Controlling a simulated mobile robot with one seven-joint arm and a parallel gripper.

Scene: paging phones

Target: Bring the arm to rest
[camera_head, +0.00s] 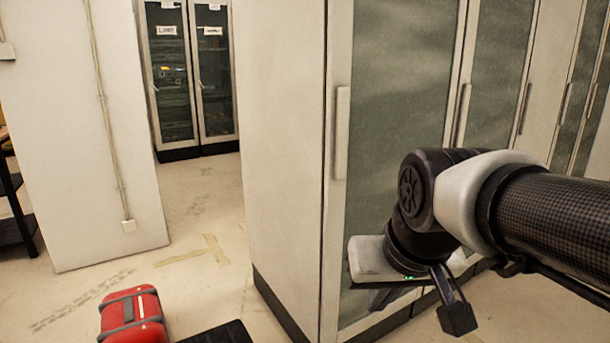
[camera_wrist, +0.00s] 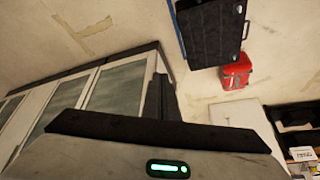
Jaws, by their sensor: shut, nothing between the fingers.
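My arm reaches in from the right side of the head view, with its dark wrist joint in front of the tall cabinet (camera_head: 283,150). My gripper (camera_head: 457,317) hangs below the wrist, in front of the cabinet's lower doors. It is shut with nothing between the fingers. In the wrist view a dark finger of my gripper (camera_wrist: 160,97) shows above the grey housing with its green light. The housing hides part of that view.
A red case (camera_head: 134,315) lies on the floor at lower left, beside a black case (camera_head: 217,334). Both show in the wrist view too, the red case (camera_wrist: 236,72) below the black case (camera_wrist: 211,32). Glass-door racks (camera_head: 190,75) stand at the back. Open floor lies between.

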